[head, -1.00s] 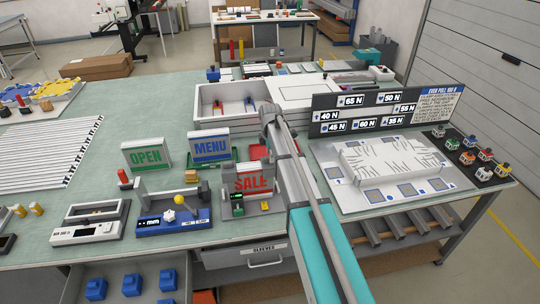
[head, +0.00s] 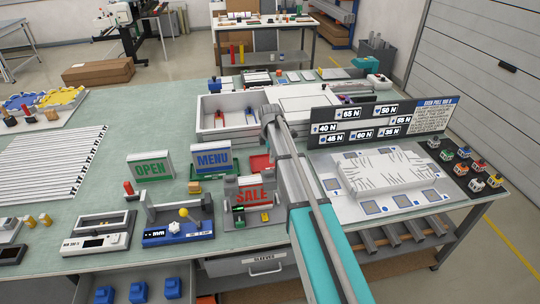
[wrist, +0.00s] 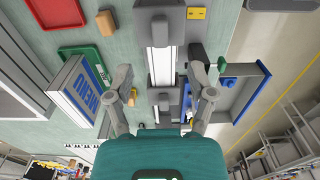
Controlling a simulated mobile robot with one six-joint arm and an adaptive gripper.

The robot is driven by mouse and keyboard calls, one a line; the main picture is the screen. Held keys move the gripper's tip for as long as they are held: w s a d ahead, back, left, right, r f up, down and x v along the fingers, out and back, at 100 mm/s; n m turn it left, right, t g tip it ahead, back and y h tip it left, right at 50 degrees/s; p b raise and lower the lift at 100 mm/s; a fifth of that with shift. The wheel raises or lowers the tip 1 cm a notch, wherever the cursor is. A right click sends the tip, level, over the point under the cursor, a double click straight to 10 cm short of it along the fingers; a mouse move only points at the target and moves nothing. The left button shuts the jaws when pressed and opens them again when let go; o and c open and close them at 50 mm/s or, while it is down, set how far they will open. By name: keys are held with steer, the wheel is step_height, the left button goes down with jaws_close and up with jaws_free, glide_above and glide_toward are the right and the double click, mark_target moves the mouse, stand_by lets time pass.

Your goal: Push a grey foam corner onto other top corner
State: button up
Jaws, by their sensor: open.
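In the head view the red-lettered SALE sign (head: 254,197) stands upright in a grey fixture, its right part hidden by my arm. In the wrist view I see what looks like its white top edge (wrist: 161,66) from above. One grey block (wrist: 160,30) is at its far end and another grey block (wrist: 168,99) is at its near end; I cannot tell which are foam corners. My gripper (wrist: 162,92) is open, its fingers on either side of the near block, apart from it as far as I can see. Its fingertips are hidden in the head view.
The MENU sign (head: 212,158) stands close beside the fixture and also shows left of my gripper (wrist: 84,92). The OPEN sign (head: 150,166) is farther left. A blue gauge tray (head: 178,226) sits to the left. A white panel (head: 375,168) lies right of my arm.

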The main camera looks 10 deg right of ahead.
steer(key=shift+r, duration=0.4)
stand_by(0.3)
steer(key=s+f+m+b, duration=0.4)
steer(key=s+m, duration=0.2)
steer(key=s, duration=0.3)
steer(key=s+f+m+b, duration=0.4)
steer(key=s+m, duration=0.2)
steer(key=s, duration=0.4)
steer(key=s+f+m+b, duration=0.4)
steer(key=s+m, duration=0.2)
steer(key=s, duration=0.4)
steer(key=shift+a+f, duration=0.3)
steer(key=shift+f, duration=0.1)
steer(key=shift+c, duration=0.9)
